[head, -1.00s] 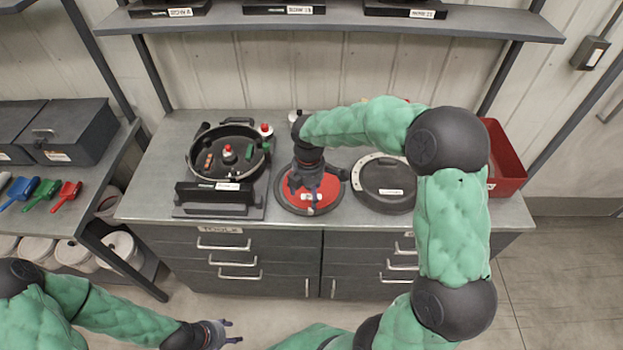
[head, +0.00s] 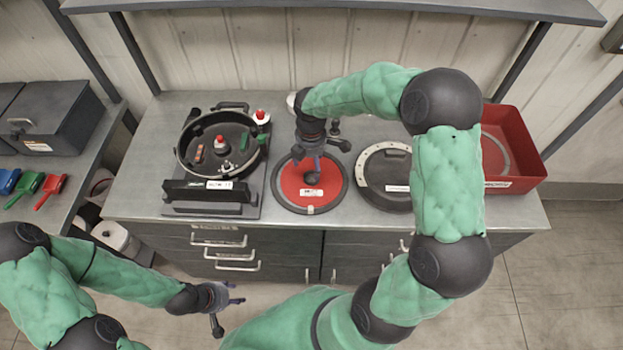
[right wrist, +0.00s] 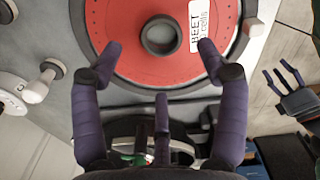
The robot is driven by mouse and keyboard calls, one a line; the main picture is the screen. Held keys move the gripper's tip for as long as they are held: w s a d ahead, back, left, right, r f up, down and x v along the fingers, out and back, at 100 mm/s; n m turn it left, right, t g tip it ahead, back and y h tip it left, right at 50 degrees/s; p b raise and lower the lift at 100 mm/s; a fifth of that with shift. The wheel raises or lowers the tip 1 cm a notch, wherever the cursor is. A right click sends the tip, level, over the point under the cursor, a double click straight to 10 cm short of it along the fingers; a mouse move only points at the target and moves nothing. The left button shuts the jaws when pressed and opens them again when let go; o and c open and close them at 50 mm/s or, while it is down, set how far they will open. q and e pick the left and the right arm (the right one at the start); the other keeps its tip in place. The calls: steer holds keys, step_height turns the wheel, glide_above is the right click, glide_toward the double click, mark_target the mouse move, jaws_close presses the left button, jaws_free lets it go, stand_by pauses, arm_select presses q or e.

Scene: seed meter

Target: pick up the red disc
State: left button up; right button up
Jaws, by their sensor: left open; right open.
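The red disc (head: 292,186) lies flat on the metal bench inside a dark round rim. It bears a white label and a dark round knob at its middle. My right gripper (head: 312,165) is over the disc, fingers pointing down and spread. In the right wrist view the red disc (right wrist: 120,55) fills the top, its label reads "BEET cells", and the open fingers of my right gripper (right wrist: 160,60) appear on either side of the knob (right wrist: 162,35). Whether they touch the disc I cannot tell. My left gripper (head: 228,300) is open and empty in front of the bench.
Left of the disc stands a black round housing (head: 222,150) with red-topped and green parts. Right of it is a dark round lid (head: 385,178), partly behind my right arm. A red bin (head: 525,160) stands at the bench's right end. Colored scoops (head: 28,183) lie on the left shelf.

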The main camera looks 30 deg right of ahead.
mark_target(311, 180)
steer(key=shift+f, duration=0.6)
steer(key=shift+s+f, duration=0.1)
steer(key=shift+f, duration=0.3)
step_height(311, 180, down, 4)
steer(key=shift+f+b, duration=0.15)
steer(key=shift+b, duration=0.5)
steer(key=shift+c, duration=0.3)
steer(key=c, duration=1.1)
